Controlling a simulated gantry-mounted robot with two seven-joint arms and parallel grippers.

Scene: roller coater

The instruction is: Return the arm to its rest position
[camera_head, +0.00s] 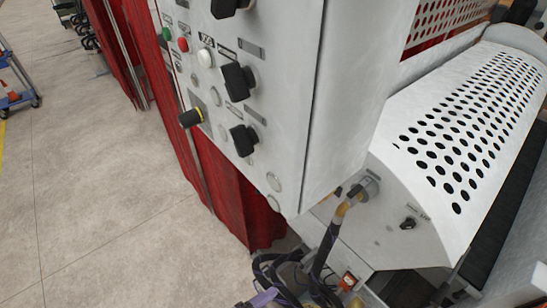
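No gripper that I can make out shows in the head view. A small purple and dark part (266,298) shows at the bottom edge, among black cables. It is cut off by the frame, and I cannot tell whether it belongs to one of my arms. The white control cabinet (340,110) of the roller coater fills the upper middle. Its panel carries black rotary knobs (238,80), a green button (166,34), a red button (183,44), a white button (205,57) and a yellow-ringed black knob (191,118).
A white perforated guard (470,130) covers the machine at right. A cable (330,245) with a yellow section hangs from a side connector. Red curtains (225,190) hang behind the cabinet. A blue cart (14,98) stands at far left. The grey floor (95,200) at left is clear.

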